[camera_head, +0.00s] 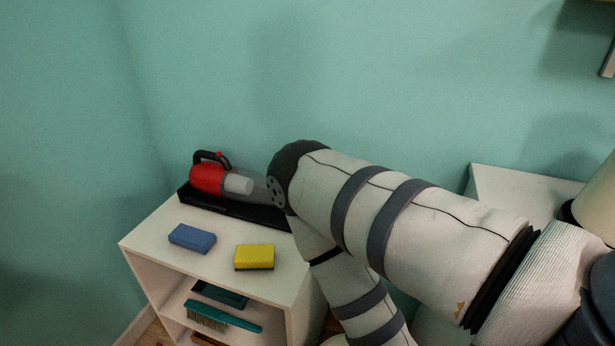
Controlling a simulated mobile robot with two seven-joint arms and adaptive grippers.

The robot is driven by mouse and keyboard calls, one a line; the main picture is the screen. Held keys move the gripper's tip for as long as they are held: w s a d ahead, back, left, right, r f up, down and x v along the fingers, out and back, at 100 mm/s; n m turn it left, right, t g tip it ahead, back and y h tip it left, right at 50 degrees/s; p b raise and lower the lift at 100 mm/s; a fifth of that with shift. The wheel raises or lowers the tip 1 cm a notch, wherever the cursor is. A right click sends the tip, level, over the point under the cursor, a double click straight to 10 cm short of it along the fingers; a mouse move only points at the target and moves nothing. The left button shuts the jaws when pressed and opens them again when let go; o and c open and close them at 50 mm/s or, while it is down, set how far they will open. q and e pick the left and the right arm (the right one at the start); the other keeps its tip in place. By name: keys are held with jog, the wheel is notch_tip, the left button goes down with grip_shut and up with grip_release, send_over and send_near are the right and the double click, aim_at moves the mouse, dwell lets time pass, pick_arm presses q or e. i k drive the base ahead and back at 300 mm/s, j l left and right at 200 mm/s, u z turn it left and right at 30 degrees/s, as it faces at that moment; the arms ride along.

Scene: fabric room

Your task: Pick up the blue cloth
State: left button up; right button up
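A blue block-shaped item (192,238), which looks like a thick folded cloth or a sponge, lies flat on the top of a white shelf unit (215,270), left of centre. It is the only blue item that I see on the shelf top. One of my arms comes in from the right and bends at a dark joint just right of the shelf; its lower part runs down out of the picture. Nothing touches the blue item. Neither of my grippers is in view.
A yellow sponge-like block (254,257) lies right of the blue item. A red and black handheld vacuum (208,178) rests on a black tray (190,198) behind them. A teal brush (222,316) and a dark teal dustpan (220,294) sit inside the shelf. Teal walls stand behind.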

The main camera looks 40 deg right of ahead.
aim_at(199, 241)
jog(key=z, duration=3.3)
jog(key=u, duration=2.85)
jog(key=i+j+z, duration=0.1)
jog(key=z, duration=0.35)
jog(key=i+j+z, duration=0.1)
jog(key=j+z, duration=0.2)
jog(key=z, duration=0.15)
jog(key=j+z, duration=0.25)
jog(key=z, duration=0.25)
